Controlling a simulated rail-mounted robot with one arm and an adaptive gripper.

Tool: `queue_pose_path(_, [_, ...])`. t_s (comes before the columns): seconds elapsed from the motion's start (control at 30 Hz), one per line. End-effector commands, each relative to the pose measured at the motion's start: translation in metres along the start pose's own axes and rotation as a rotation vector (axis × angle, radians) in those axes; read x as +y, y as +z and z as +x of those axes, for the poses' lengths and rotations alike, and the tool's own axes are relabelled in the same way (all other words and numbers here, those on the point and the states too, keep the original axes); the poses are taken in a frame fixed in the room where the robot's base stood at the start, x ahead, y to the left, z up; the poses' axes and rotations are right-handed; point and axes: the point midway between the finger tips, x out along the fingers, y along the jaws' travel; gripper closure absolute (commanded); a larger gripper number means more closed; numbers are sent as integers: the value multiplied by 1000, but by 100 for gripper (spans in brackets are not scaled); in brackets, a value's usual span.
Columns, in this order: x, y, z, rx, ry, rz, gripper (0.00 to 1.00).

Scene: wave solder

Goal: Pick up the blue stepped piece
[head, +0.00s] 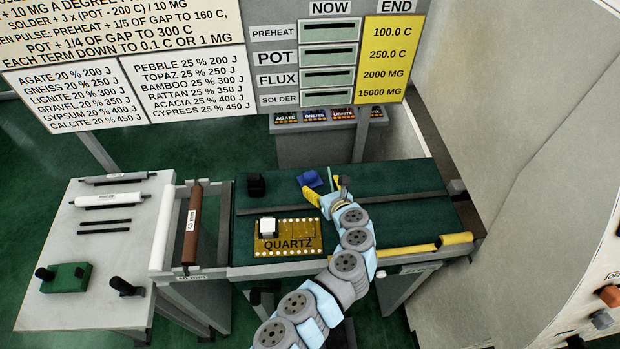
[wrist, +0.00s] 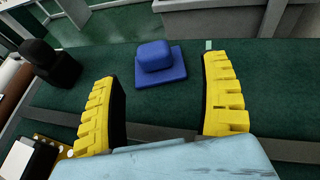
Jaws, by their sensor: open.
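The blue stepped piece (head: 309,179) lies on the green work surface, near its back edge. In the wrist view the blue stepped piece (wrist: 160,63) shows a square base with a smaller block on top. My gripper (head: 322,190) is open, with yellow ridged fingers. In the wrist view my gripper (wrist: 165,95) has its two fingers spread wide, and the blue piece appears between and beyond their tips. Nothing is held. The gripper seems apart from the piece.
A black stepped piece (head: 256,185) stands left of the blue one. The gold QUARTZ board (head: 287,243) with a white block (head: 267,227) lies in front. A rail (head: 400,202) crosses the green surface. A side table (head: 75,222) holds rollers and rods.

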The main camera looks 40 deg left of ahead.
Motion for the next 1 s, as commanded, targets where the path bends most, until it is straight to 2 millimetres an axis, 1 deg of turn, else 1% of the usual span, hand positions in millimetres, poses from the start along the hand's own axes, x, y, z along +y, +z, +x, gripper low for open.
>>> queue_pose_path(0.03, [1,0,5,0,5,-1,22])
queue_pose_path(0.2, [1,0,15,0,1,1,22])
queue_pose_path(0.57, [2,1,25,0,0,1,22])
queue_pose_path(1.0, [8,2,56,0,3,-2,22])
